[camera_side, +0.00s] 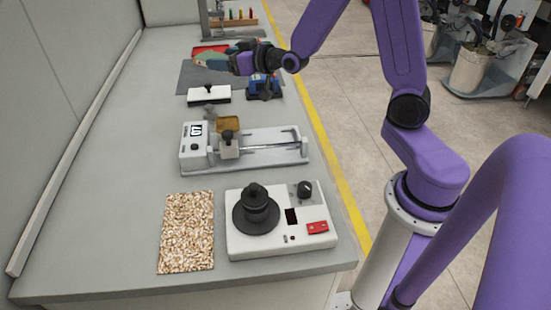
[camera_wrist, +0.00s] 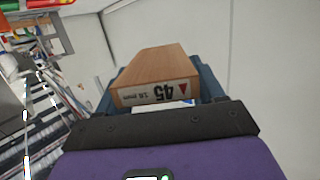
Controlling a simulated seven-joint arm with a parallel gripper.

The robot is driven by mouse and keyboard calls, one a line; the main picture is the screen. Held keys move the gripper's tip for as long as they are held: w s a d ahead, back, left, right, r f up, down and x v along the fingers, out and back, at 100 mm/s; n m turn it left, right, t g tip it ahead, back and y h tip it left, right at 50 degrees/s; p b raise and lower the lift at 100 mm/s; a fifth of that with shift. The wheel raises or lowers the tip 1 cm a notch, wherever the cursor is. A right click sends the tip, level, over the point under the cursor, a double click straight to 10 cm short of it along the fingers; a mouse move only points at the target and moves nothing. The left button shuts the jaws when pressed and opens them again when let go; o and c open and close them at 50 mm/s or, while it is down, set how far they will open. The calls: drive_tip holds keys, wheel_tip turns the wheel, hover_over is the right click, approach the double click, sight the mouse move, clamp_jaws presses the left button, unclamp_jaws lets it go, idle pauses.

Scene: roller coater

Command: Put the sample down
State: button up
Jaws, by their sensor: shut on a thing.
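The sample appears to be a brown wooden block (camera_wrist: 158,66) with a white label reading 45 and 18 mm, upside down in the wrist view. My gripper (camera_wrist: 158,84) is shut on it, with dark teal fingers showing on both sides of the block. In the side view my gripper (camera_side: 212,62) is at the far part of the bench, reaching left above a dark grey mat (camera_side: 188,82). The fingers mostly hide the block there. I cannot tell how high it is above the mat.
A speckled panel (camera_side: 187,232) lies front left. The left strip is clear.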

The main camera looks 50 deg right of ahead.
drive_tip(key=shift+s+a+m+h, duration=0.3)
drive_tip(key=shift+s+h, duration=0.1)
drive_tip(key=shift+s, duration=0.15)
drive_tip(key=shift+s+a+m+h, duration=0.2)
drive_tip(key=shift+s+a+h, duration=0.1)
drive_tip(key=shift+s+h, duration=0.15)
drive_tip(key=shift+w+d, duration=0.25)
drive_tip(key=w+d+n+y, duration=0.1)
drive_tip(key=w+d+y, duration=0.1)
drive_tip(key=w+y, duration=0.1)
drive_tip(key=shift+d+f+n, duration=0.1)
drive_tip(key=shift+f+n, duration=0.1)
drive_tip(key=shift+n, duration=0.2)
drive_tip(key=w+d+f+n+g+y, duration=0.1)
drive_tip(key=d+f+n+y, duration=0.1)
drive_tip(key=d+y, duration=0.1)
drive_tip(key=n+g+y, duration=0.3)
drive_tip(key=n+y, duration=0.2)
hover_over(271, 113)
wheel_tip(271, 113, down, 7)
drive_tip(key=shift+s+f, duration=0.1)
drive_tip(key=shift+f, duration=0.1)
drive_tip(key=shift+f, duration=0.1)
drive_tip(key=shift+f, duration=4.7)
drive_tip(key=shift+f, duration=0.2)
